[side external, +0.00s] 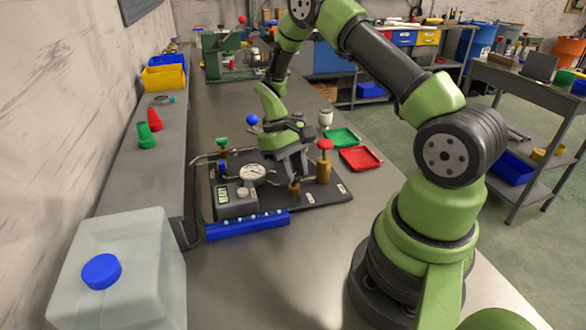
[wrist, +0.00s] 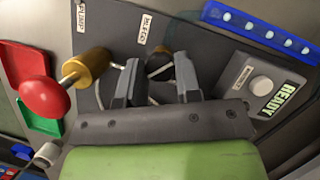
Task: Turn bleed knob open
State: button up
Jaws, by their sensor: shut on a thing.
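The bleed knob (wrist: 160,66) is a dark knob with a pale line, below a label that appears to read BLEED (wrist: 163,50) in the wrist view. My gripper (wrist: 156,70) has one finger on each side of it and is shut on it. In the side view my gripper (side external: 293,176) points down at the board, over a brass post (side external: 294,188). The knob itself is hidden there by the fingers. How far the knob is turned cannot be told.
A red-knobbed brass pump post (side external: 325,160) stands close to the right of my gripper. A round gauge (side external: 252,174) and a READY display box (side external: 236,203) are on its left. A blue strip (side external: 247,226) lies along the board's front. Red (side external: 360,159) and green (side external: 342,138) trays lie behind right.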

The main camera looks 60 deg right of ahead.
jog(key=n+h, duration=0.1)
jog(key=n, duration=0.3)
jog(key=shift+a+n+h, duration=0.1)
jog(key=shift+n+h, duration=0.2)
jog(key=shift+h, duration=0.1)
jog(key=shift+a+n+h, duration=0.1)
jog(key=shift+n+h, duration=0.5)
jog(key=shift+n, duration=1.4)
jog(key=o, duration=0.9)
jog(key=v, duration=1)
jog(key=shift+s+a, duration=0.1)
